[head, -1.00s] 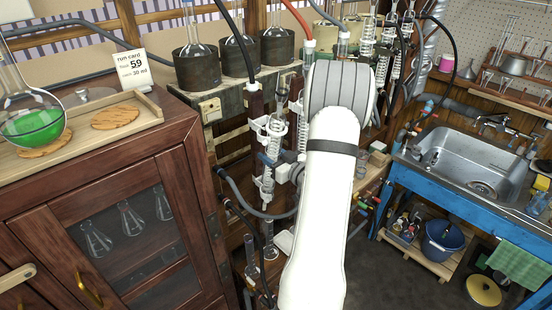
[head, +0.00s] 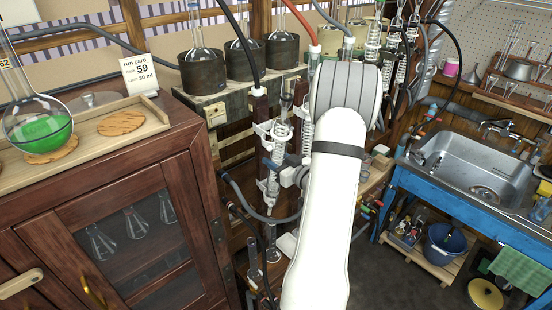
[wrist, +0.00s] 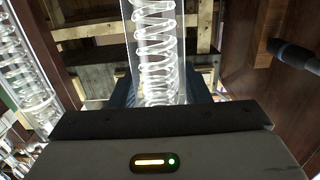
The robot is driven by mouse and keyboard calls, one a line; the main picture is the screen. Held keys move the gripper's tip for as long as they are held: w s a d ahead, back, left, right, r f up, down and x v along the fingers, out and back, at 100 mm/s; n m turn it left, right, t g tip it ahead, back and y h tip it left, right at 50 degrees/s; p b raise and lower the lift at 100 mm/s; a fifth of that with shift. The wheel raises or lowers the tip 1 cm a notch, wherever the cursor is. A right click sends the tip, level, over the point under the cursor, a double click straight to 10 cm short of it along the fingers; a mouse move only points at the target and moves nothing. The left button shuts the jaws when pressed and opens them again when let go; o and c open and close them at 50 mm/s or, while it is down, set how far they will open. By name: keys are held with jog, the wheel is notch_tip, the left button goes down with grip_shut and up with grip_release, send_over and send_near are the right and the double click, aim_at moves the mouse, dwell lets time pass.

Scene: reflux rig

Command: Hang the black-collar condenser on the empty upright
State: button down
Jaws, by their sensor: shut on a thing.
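In the wrist view my gripper (wrist: 160,108) is shut on a clear glass condenser (wrist: 156,38) with a coil inside. The condenser rises from the jaws; its collar cannot be made out there. In the head view my white arm hides the gripper and most of what it holds. Left of the arm, a dark red-brown upright (head: 260,106) has white clamps (head: 266,128) and glassware (head: 272,185) beside it. I cannot tell which upright is empty.
Another coiled glass condenser (wrist: 22,72) stands close on the left in the wrist view. Hoses, including a black one (head: 238,42), cross the rig. Flasks in dark mantles (head: 201,72) line the shelf. A wooden cabinet (head: 120,220) stands left, a sink (head: 465,165) right.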

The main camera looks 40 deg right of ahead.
jog(key=shift+s+d+r+g+p, duration=0.1)
jog(key=shift+s+r+g+p, duration=0.2)
jog(key=shift+s+p, duration=0.3)
jog(key=shift+s+r+g+p, duration=0.15)
jog(key=shift+s+g+p, duration=0.25)
jog(key=shift+p, duration=0.4)
jog(key=shift+w+r+b, duration=0.1)
jog(key=shift+w+b, duration=0.25)
jog(key=shift+w, duration=1)
dwell(0.7)
jog(key=shift+w+a+r, duration=0.2)
jog(key=shift+w+r, duration=0.05)
jog(key=shift+w, duration=0.25)
dwell(0.4)
jog(key=shift+s+a+f+b, duration=0.1)
jog(key=shift+s+f+b, duration=0.05)
jog(key=shift+f+b, duration=0.5)
jog(key=shift+s+f+p, duration=0.1)
jog(key=shift+f+p, duration=0.05)
jog(key=shift+p, duration=0.3)
jog(key=shift+s+g+p, duration=0.45)
jog(key=shift+g+p, duration=0.15)
jog(key=shift+p, duration=0.3)
jog(key=shift+s+r+g+p, duration=0.4)
jog(key=shift+s+r+p, duration=0.15)
jog(key=shift+p, duration=0.6)
dwell(0.5)
